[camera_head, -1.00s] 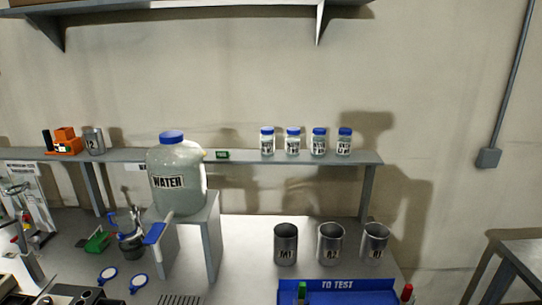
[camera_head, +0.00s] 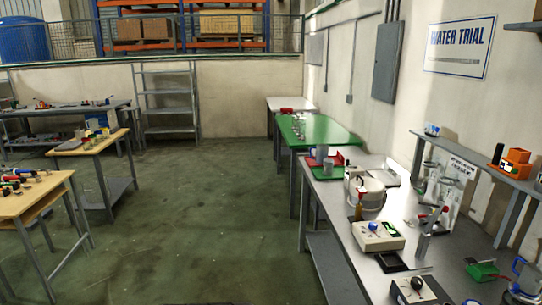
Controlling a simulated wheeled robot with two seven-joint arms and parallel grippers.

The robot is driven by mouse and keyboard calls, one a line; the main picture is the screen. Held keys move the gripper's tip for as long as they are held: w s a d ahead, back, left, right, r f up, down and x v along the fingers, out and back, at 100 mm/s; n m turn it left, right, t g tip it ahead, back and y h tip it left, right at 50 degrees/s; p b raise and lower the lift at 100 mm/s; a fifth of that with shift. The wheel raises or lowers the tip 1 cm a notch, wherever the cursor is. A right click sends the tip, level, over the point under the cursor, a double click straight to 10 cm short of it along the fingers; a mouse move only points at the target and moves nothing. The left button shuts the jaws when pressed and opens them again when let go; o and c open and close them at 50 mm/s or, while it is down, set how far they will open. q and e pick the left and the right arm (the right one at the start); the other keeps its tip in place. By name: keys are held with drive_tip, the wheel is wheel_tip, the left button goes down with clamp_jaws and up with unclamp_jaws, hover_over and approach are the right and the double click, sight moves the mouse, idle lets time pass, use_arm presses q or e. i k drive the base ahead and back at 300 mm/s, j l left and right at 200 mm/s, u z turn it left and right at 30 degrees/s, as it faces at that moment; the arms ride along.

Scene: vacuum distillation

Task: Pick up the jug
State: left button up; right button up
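The large WATER container with the blue cap, seen a second ago, is out of view now. A clear vessel with a blue handle (camera_head: 527,278) stands at the lower right edge on the grey bench (camera_head: 345,215), partly cut off by the frame. I cannot tell which vessel the task calls the jug. Neither of my grippers shows in this view.
Wooden tables (camera_head: 38,195) stand at left. The floor (camera_head: 215,220) between is clear.

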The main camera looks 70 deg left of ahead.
sight(322, 150)
drive_tip(key=u, duration=1.95)
drive_tip(key=z, duration=2.9)
drive_tip(key=u, duration=2.85)
